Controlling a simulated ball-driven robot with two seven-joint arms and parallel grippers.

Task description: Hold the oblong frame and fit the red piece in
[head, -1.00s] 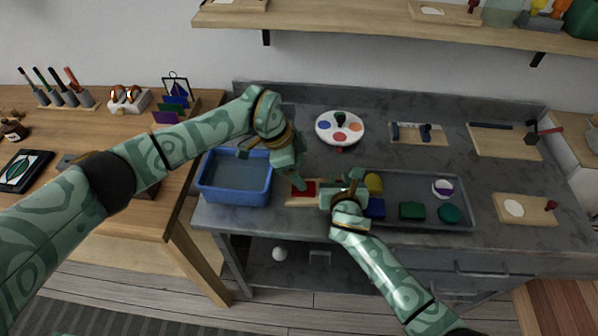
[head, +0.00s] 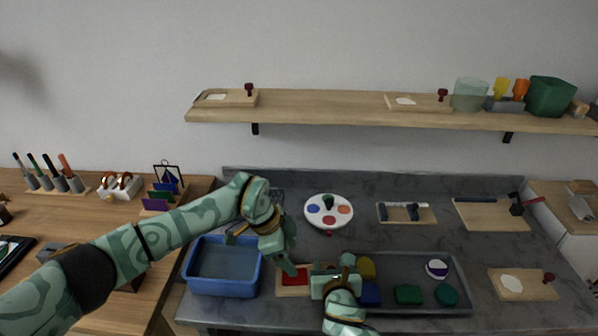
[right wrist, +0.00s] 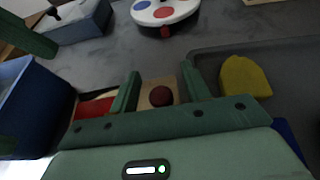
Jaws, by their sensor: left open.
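The oblong frame (head: 281,291) is a small wooden board on the grey bench, between the blue bin and the grey tray. The red piece (head: 294,278) shows at its left part; I cannot tell if it sits flush. In the right wrist view the red piece (right wrist: 93,107) has a pale strip beside it. A dark red knob (right wrist: 161,96) stands on the frame's right part. My right gripper (right wrist: 160,92) is open, its fingers on either side of the knob with gaps. My left gripper (head: 291,268) is open just above the red piece, partly hiding it.
The blue bin (head: 222,292) stands close left. The grey tray (head: 420,262) with several coloured pieces lies close right. A white palette (head: 329,211) is behind. Other boards lie at the right and on the shelf (head: 330,108).

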